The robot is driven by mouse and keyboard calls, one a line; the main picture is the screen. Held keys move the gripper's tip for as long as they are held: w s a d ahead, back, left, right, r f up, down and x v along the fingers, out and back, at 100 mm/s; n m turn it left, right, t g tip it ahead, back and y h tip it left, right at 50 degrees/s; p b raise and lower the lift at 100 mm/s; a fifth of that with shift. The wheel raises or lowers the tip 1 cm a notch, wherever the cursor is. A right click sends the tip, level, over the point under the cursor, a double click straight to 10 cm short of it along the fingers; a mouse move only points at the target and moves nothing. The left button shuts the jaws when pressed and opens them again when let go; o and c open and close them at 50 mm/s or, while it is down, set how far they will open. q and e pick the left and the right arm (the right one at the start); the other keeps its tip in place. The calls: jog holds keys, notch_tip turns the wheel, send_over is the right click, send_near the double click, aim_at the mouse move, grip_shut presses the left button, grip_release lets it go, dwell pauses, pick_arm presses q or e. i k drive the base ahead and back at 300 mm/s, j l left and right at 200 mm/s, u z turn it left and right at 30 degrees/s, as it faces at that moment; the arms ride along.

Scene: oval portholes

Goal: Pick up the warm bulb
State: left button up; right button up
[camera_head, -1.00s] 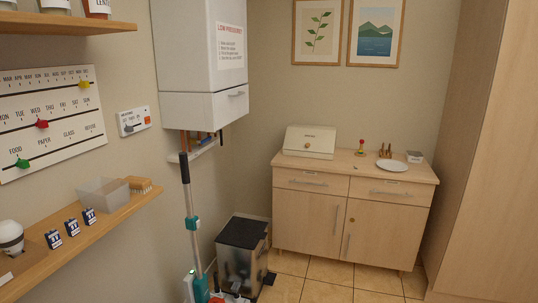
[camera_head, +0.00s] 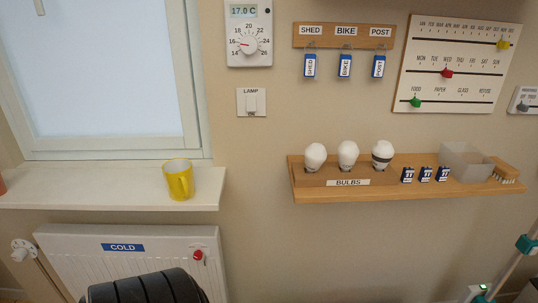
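Three white bulbs stand upright in a row on a wooden shelf (camera_head: 400,190) marked BULBS, in the head view. The left bulb (camera_head: 315,156) and the middle bulb (camera_head: 347,155) look plain white with dark bases. The right bulb (camera_head: 382,153) has a dark band around it. I cannot read any marking that tells which one is warm. Neither of my grippers can be made out in view.
The shelf also holds several small blue-and-white boxes (camera_head: 425,174), a grey bin (camera_head: 466,162) and a brush (camera_head: 505,172). Key tags (camera_head: 345,66) hang above. A yellow mug (camera_head: 178,180) stands on the windowsill (camera_head: 100,190), above a radiator (camera_head: 140,250). A dark rounded object (camera_head: 145,287) is at the bottom.

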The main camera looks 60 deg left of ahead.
aim_at(315, 154)
jog(key=u, duration=1.75)
jog(key=l+u, duration=0.75)
jog(key=l, duration=0.2)
jog(key=l+u, duration=0.35)
jog(key=l, duration=0.1)
